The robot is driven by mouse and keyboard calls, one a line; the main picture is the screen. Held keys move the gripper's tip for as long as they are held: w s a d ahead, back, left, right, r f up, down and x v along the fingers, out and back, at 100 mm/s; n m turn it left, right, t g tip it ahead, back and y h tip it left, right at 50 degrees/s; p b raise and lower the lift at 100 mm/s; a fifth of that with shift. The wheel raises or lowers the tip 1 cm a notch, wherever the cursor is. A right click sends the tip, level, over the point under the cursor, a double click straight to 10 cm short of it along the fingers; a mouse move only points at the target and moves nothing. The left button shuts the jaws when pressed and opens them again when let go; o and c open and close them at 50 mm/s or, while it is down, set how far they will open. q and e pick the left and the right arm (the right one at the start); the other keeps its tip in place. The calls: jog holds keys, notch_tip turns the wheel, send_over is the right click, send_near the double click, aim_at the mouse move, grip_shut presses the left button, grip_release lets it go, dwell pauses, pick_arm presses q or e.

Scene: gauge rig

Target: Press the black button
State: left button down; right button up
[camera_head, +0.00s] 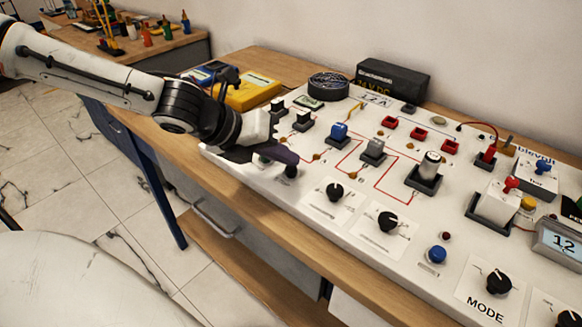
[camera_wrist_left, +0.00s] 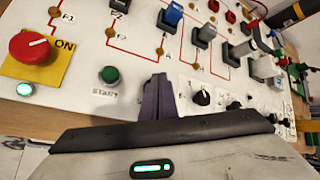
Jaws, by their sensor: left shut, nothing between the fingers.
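The black button (camera_head: 291,172) is a small dark round knob near the front edge of the white panel, left of the black dials in the head view. My left gripper (camera_head: 292,158) is shut and empty, with its dark purple fingertips right at the top of the button. I cannot tell whether they touch it. In the left wrist view the shut fingers (camera_wrist_left: 158,90) point at the panel just right of the green START button (camera_wrist_left: 108,74). The black button is hidden behind them there. My right gripper is not in view.
The white panel (camera_head: 240,165) lies on a wooden bench. Black dials (camera_head: 334,191) and a blue button (camera_head: 437,254) stand to the right, with upright switches (camera_head: 339,132) behind. A red knob on a yellow plate (camera_wrist_left: 32,47) stands left in the wrist view.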

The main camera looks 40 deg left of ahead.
aim_at(285, 177)
pick_arm(q)
jog(key=shift+f+b, duration=0.35)
jog(key=shift+f, duration=0.15)
jog(key=shift+r, duration=0.1)
dwell(0.5)
jog(key=shift+r+p, duration=0.85)
jog(key=shift+p, duration=0.15)
jog(key=shift+r, duration=0.1)
notch_tip(285, 177, up, 5)
jog(key=p, duration=0.5)
dwell(0.4)
